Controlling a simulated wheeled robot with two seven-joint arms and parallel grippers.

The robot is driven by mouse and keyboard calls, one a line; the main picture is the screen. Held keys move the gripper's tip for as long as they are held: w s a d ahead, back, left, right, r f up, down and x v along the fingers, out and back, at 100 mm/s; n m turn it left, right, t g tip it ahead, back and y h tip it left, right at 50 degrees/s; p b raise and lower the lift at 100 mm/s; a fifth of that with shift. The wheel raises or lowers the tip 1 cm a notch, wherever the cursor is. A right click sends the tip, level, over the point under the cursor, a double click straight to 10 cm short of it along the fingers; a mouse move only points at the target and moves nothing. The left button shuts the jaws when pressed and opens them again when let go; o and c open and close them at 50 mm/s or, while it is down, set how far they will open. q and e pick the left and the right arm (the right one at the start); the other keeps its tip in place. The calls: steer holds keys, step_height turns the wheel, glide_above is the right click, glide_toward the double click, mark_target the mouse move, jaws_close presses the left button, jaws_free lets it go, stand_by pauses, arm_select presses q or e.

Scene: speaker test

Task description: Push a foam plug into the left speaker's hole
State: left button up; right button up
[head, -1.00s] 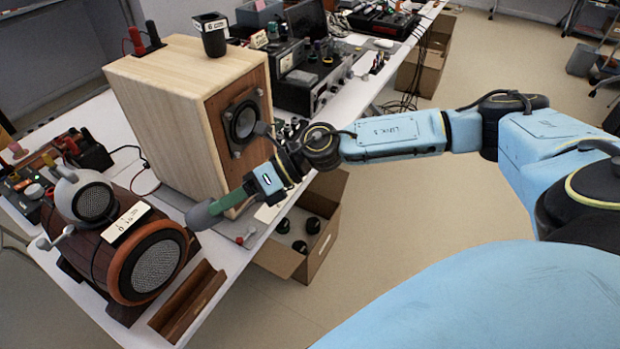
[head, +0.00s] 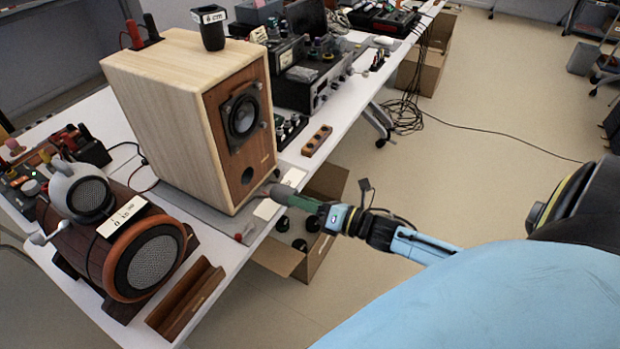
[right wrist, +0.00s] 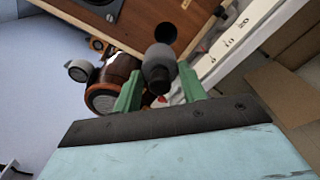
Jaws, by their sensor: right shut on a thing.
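The wooden speaker (head: 165,125) stands on the bench, its darker front panel facing right. Below its driver (head: 241,117) is a round dark hole (head: 248,175), which looks empty. My right gripper (head: 308,206) has green fingers and is shut on a grey foam plug (head: 284,197). The plug is in front of the panel, low and to the right of the hole, apart from it. In the right wrist view the plug (right wrist: 159,68) sits between the fingers, with the hole (right wrist: 165,33) just beyond its rounded end. My left gripper is not in view.
A brown barrel-shaped device (head: 150,263) stands left of the speaker, with a wooden rail (head: 186,298) in front. A black cup (head: 211,28) sits on the speaker. A cardboard box (head: 287,262) is below the bench edge under my gripper. Electronics (head: 318,85) crowd the bench behind.

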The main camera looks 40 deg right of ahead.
steer(key=shift+w+d+f+h+b, duration=0.25)
steer(key=shift+w+f+h+b, duration=0.1)
steer(key=shift+w+f, duration=0.2)
steer(key=shift+b+x, duration=0.35)
steer(key=shift+x, duration=0.7)
steer(key=shift+b+x, duration=0.5)
steer(key=shift+x, duration=0.8)
steer(key=shift+w+a+r+m+b, duration=0.1)
steer(key=shift+w+a+m+b, duration=0.1)
steer(key=shift+w, duration=0.35)
steer(key=shift+w+a+r+m+b, duration=0.15)
steer(key=shift+w+a, duration=0.1)
steer(key=shift+w, duration=0.3)
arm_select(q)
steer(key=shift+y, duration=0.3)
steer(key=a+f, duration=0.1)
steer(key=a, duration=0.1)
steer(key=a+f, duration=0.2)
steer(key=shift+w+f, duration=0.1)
arm_select(e)
steer(key=shift+w+a+f, duration=0.1)
steer(key=shift+w, duration=0.15)
arm_select(q)
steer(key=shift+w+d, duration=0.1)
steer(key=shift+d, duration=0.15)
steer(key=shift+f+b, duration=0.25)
steer(key=shift+b, duration=0.1)
arm_select(e)
steer(key=shift+x, duration=0.9)
